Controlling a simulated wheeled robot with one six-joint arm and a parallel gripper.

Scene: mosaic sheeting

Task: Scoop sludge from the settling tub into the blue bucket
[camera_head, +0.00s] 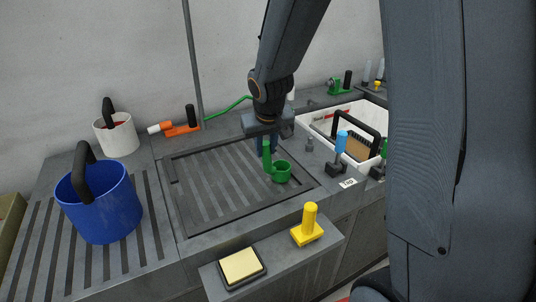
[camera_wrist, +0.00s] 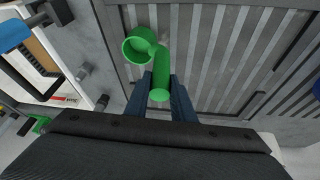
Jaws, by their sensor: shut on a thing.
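My gripper (camera_head: 268,146) is shut on the upright handle of a green scoop (camera_head: 281,172). It holds the scoop over the right part of the slatted panel; I cannot tell whether the cup touches it. In the wrist view, the fingers (camera_wrist: 163,88) clasp the scoop handle, and the round cup (camera_wrist: 139,45) points up and left. The blue bucket (camera_head: 108,208), with a black handle, stands at the left on a slatted surface. A white tub (camera_head: 375,110), possibly the settling tub, is at the right behind a black handle. Its contents are partly hidden, and I cannot identify sludge.
The recessed slatted panel (camera_head: 205,205) lies between bucket and scoop, mostly clear. A white bucket (camera_head: 118,139) and an orange tool (camera_head: 178,128) are behind. A blue-handled tool (camera_head: 342,143), a yellow-handled block (camera_head: 308,228) and a yellow pad (camera_head: 241,265) stand around the front and right.

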